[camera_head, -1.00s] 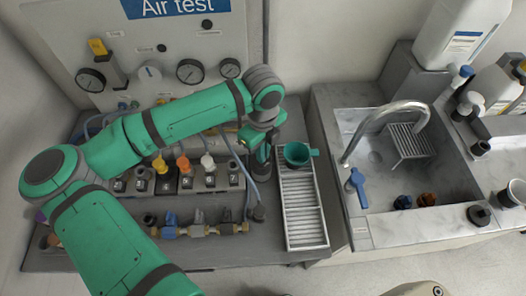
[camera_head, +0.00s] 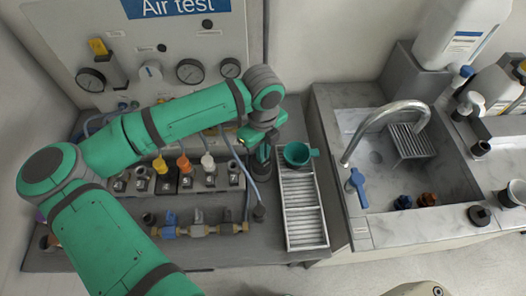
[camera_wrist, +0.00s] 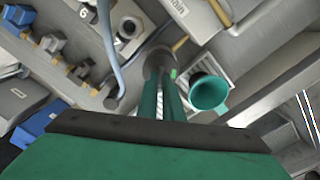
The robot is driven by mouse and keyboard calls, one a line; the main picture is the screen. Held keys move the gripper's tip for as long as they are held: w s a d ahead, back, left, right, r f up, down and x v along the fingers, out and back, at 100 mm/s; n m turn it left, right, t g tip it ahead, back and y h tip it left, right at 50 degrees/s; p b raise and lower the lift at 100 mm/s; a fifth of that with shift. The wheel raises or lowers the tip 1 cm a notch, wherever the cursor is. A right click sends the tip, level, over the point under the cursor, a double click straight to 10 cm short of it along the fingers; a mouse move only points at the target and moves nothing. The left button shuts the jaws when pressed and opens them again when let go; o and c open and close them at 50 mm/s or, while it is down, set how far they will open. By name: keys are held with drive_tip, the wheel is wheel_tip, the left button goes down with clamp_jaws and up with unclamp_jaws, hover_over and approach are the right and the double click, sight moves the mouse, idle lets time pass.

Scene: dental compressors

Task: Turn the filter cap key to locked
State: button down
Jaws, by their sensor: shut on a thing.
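My gripper (camera_head: 262,157) points down at the right end of the bench, just left of a slatted tray. In the wrist view its two green fingers (camera_wrist: 160,88) are shut on a dark round piece, seemingly the filter cap key (camera_wrist: 157,62). A small bright green mark shows beside it. The fingers hide much of the key, and I cannot read whether it stands at locked. In the head view my gripper and wrist hide the cap.
A green cup (camera_head: 298,153) stands on the slatted tray (camera_head: 304,215), close right of my gripper. A grey hose (camera_head: 250,185) runs close on the left. Numbered connector blocks (camera_head: 190,180) and a row of valves (camera_head: 197,229) are further left. A sink (camera_head: 385,160) is at right.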

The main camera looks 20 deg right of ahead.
idle(0.5)
drive_tip(key=c, duration=1.9)
unclamp_jaws()
wheel_tip(320, 180, up, 11)
drive_tip(key=shift+f, duration=0.1)
